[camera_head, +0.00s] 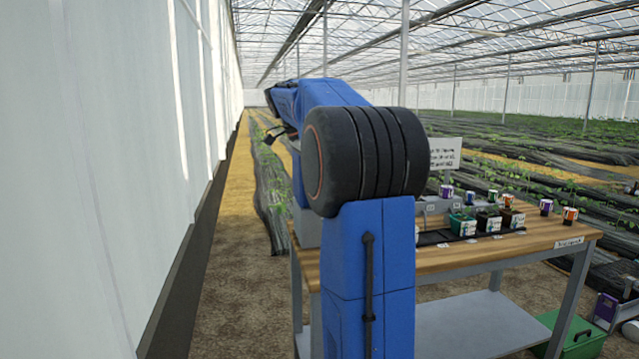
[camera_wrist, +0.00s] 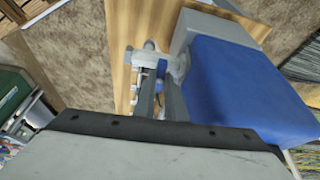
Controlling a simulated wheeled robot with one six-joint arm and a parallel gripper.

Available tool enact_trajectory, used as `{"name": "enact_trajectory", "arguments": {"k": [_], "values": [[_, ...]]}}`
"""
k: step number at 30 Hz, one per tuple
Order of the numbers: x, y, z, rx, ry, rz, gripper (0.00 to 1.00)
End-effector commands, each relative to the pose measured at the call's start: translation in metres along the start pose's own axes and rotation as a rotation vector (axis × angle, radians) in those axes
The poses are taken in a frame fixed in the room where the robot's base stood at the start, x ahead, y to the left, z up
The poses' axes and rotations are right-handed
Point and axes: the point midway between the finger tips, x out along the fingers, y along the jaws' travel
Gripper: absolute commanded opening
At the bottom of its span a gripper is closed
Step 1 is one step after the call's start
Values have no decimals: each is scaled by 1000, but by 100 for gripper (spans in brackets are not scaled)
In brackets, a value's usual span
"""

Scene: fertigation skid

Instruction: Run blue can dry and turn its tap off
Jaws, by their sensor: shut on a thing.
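In the wrist view my gripper (camera_wrist: 160,85) has its two grey fingers close together over the wooden bench (camera_wrist: 121,55). They are shut on a small blue-and-white part (camera_wrist: 162,68), which looks like a tap handle; the fingers hide much of it. A grey fitting (camera_wrist: 150,46) shows just beyond it. In the head view my large blue arm hides the left part of the bench, and my gripper's grip cannot be made out there. I cannot tell for certain which can in view is the blue can.
A white sign (camera_head: 445,153) stands behind. A green crate (camera_head: 570,335) is on the floor. A white wall (camera_head: 90,180) runs along the left.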

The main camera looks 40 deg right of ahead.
Motion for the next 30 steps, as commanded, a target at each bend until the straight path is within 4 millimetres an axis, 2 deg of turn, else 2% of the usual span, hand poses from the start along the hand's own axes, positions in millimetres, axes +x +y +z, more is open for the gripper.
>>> {"name": "enact_trajectory", "arguments": {"k": [19,20,22,30], "values": [[-1,-1,0,51,-1,19,0],[-1,-1,0,51,-1,19,13],[-1,-1,0,50,-1,19,30],[0,-1,0,50,0,20,30]]}}
